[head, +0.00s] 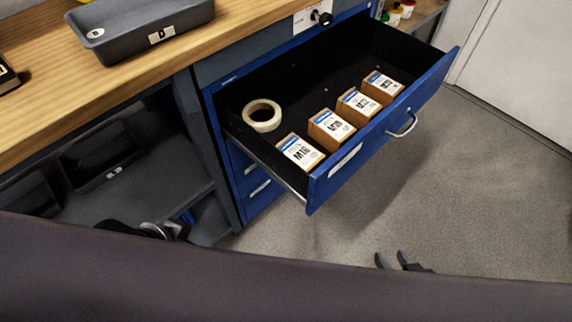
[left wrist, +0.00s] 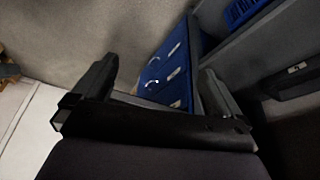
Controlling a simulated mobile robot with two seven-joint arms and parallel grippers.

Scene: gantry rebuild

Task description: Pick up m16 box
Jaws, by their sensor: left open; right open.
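The m16 box (head: 301,152) is a small brown carton with a white and blue label. It lies at the near-left end of a row of similar boxes in the open blue drawer (head: 345,170). My right gripper (head: 392,259) shows only its fingertips, apart and empty, over the floor in front of the drawer, below the box in the picture. My left gripper (left wrist: 159,65) is open and empty in the left wrist view, its fingers framing the blue drawer cabinet (left wrist: 170,72) at a distance. The boxes cannot be made out there.
Other labelled boxes (head: 331,126) sit beside the m16 box. A tape roll (head: 262,116) lies further back in the drawer. A wooden workbench (head: 45,50) carries a grey tray (head: 140,38). Shelves with dark bins (head: 100,160) stand below. The floor at right is clear.

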